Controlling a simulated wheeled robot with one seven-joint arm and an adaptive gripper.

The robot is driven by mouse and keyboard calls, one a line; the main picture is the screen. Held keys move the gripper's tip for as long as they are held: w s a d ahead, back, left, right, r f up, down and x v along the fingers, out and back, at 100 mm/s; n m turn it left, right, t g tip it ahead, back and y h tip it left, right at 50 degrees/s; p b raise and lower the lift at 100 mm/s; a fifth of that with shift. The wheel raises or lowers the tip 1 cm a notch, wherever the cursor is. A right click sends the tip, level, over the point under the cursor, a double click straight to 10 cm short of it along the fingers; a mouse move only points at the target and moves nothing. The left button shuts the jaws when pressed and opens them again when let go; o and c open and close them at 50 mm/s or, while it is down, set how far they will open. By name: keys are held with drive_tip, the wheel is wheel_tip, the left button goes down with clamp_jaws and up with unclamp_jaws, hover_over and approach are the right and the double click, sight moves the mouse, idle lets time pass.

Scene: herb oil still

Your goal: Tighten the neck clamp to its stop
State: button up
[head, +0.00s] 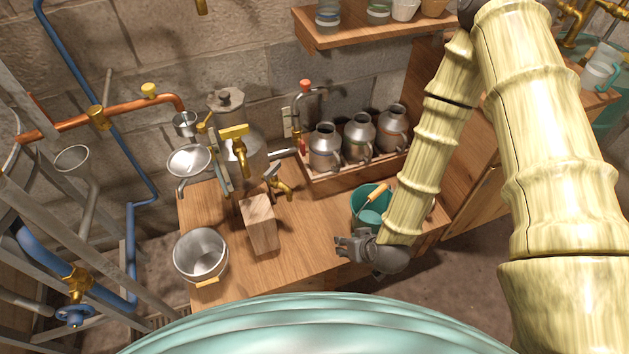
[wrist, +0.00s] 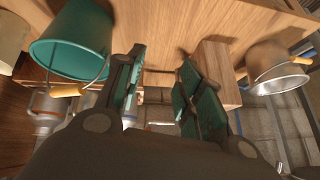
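The grey metal still (head: 245,148) stands at the back of the wooden bench. A brass T-shaped handle (head: 233,132) shows at its neck beside a flat upright plate; it looks like the neck clamp, but how tight it is I cannot tell. My gripper (head: 343,247) is low over the bench's front right, well away from the clamp. In the wrist view my gripper (wrist: 157,80) has its fingers apart with nothing between them. The clamp cannot be made out in the wrist view.
A wooden block (head: 259,225) and a steel pot (head: 201,256) stand left of my gripper. A green bucket (head: 371,204) is just behind it; it also shows in the wrist view (wrist: 72,42). A brass tap (head: 279,185) juts out behind the block. Metal cans (head: 359,137) stand at the back right.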

drive_tip(key=w+a+f+n+t+y+b, duration=0.15)
drive_tip(key=w+a+t+b, duration=0.4)
drive_tip(key=w+b, duration=0.65)
drive_tip(key=t+b, duration=0.6)
drive_tip(key=b, duration=0.5)
approach(304, 145)
drive_tip(key=shift+g+y, duration=0.25)
drive_tip(key=shift+y, duration=0.2)
drive_tip(key=x, duration=0.3)
drive_tip(key=b+x, duration=0.1)
drive_tip(key=x, duration=0.3)
drive_tip(key=b+x, duration=0.1)
drive_tip(key=x, duration=0.3)
drive_tip(key=shift+w+d+f, duration=0.2)
drive_tip(key=shift+f, duration=0.2)
clamp_jaws()
drive_tip(key=shift+d+m, duration=0.2)
drive_tip(key=shift+m, duration=1.55)
